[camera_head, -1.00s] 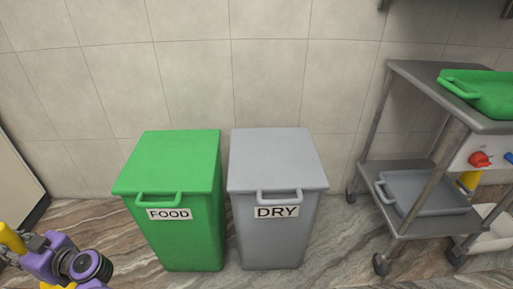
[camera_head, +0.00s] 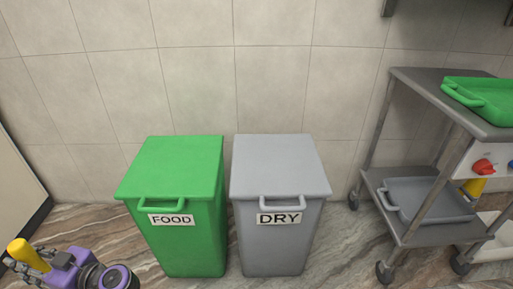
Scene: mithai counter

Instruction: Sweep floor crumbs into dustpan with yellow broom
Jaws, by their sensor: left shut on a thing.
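My left gripper (camera_head: 45,262) is at the lower left corner in the head view. It is shut on a yellow handle (camera_head: 29,255), which looks like that of the yellow broom. Only the upper part of the handle shows above the gripper; the rest is hidden or out of the picture. No dustpan and no crumbs can be made out in this view. My right gripper is not in view.
A green FOOD bin (camera_head: 180,245) and a grey DRY bin (camera_head: 277,245) stand side by side against the tiled wall. A metal cart (camera_head: 401,77) on wheels stands at the right, with a green tray (camera_head: 486,95) on top and a grey tray (camera_head: 430,200) below. Marble floor shows between bins and cart.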

